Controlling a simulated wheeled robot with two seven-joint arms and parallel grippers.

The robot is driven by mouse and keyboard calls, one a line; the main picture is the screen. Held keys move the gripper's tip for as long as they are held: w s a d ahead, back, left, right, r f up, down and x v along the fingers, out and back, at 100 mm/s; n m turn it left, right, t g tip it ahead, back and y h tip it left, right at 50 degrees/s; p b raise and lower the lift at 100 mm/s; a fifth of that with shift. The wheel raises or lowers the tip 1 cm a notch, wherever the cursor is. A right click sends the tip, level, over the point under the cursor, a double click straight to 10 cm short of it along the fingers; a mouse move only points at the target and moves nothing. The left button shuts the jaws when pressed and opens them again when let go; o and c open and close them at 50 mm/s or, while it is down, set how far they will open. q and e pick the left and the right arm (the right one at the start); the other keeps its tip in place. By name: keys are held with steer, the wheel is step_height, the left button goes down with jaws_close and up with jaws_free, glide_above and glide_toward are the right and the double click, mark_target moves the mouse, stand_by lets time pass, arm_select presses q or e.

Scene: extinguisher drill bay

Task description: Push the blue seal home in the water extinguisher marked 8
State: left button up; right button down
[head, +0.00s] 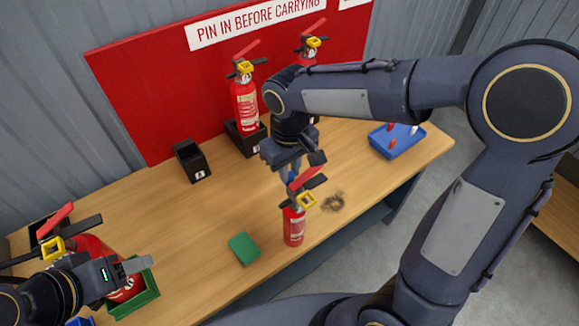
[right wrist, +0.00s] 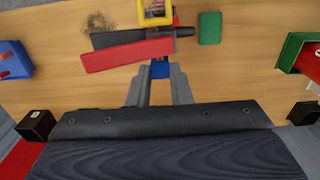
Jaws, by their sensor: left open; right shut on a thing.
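A small red extinguisher (head: 293,226) stands upright near the table's front edge, with a red lever, black handle and yellow gauge; its head also shows in the right wrist view (right wrist: 130,48). I cannot read an 8 on it. My right gripper (head: 291,174) points down behind its head, shut on the blue seal (right wrist: 160,70). The seal is at the valve, partly hidden by the fingers and lever; I cannot tell how deep it sits.
A green block (head: 244,249) lies left of the small extinguisher, a dark scorch-like patch (head: 333,202) right of it. Extinguishers (head: 244,105) stand in black holders at the red board (head: 150,100).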

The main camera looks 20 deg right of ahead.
stand_by(0.7)
steer(key=c, duration=1.2)
jaws_free()
steer(key=shift+c, duration=0.2)
step_height(320, 180, up, 8)
steer(key=shift+f, duration=0.1)
steer(key=s+d+f+m+t+y, duration=0.2)
steer(key=s+d+m, duration=0.1)
steer(key=s, duration=0.5)
steer(key=s+d+f+m+t+y, duration=0.1)
steer(key=s+d+f+m+t, duration=0.1)
steer(key=s+d, duration=0.4)
steer(key=shift+s+m+t+y, duration=0.4)
steer(key=shift+s+m+t, duration=0.3)
steer(key=shift+s, duration=0.4)
